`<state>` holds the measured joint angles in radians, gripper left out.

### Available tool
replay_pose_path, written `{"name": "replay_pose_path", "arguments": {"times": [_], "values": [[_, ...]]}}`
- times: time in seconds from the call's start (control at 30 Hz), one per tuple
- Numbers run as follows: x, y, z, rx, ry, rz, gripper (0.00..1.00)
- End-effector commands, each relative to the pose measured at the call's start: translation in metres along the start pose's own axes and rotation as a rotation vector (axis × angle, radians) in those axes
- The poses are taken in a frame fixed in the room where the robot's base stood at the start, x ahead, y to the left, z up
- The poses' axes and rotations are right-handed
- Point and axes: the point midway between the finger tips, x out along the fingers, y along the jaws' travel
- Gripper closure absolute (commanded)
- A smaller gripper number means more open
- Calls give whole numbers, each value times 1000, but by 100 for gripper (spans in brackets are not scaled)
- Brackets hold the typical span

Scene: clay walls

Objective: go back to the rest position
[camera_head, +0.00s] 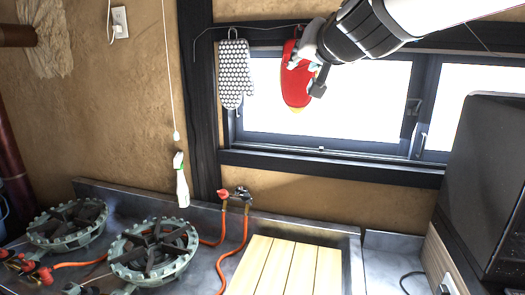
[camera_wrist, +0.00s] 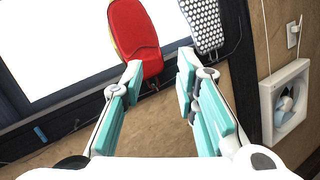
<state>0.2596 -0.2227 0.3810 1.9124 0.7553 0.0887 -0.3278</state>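My gripper (camera_head: 305,74) is raised in front of the window at the top of the head view. In the wrist view my gripper (camera_wrist: 160,65) is open, its two fingers apart with nothing between them. A red oven mitt (camera_head: 294,92) hangs by the window, partly hidden behind my gripper in the head view. In the wrist view the red mitt (camera_wrist: 138,35) lies beyond the left fingertip. Whether they touch I cannot tell.
A dotted mitt (camera_head: 235,72) hangs left of the red one. Below are two gas burners (camera_head: 155,250), red hoses and a slatted wooden board (camera_head: 288,265) on the counter. A dark box-like appliance (camera_head: 488,170) stands at right. A wall fan (camera_wrist: 287,103) shows in the wrist view.

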Motion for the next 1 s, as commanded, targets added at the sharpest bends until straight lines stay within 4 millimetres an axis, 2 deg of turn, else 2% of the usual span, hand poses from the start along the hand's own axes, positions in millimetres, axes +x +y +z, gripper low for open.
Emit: {"name": "replay_pose_path", "arguments": {"times": [0.03, 0.2, 0.4, 0.6, 0.8, 1.0], "values": [[-18, 2, 21, -39, -58, 2, 72], [-71, 28, 92, -131, -267, 36, 72], [-138, 71, 165, -191, -489, 108, 72], [-205, 118, 229, -221, -690, 197, 72], [-252, 150, 270, -231, -821, 266, 72], [-267, 160, 282, -233, -862, 290, 72]]}}
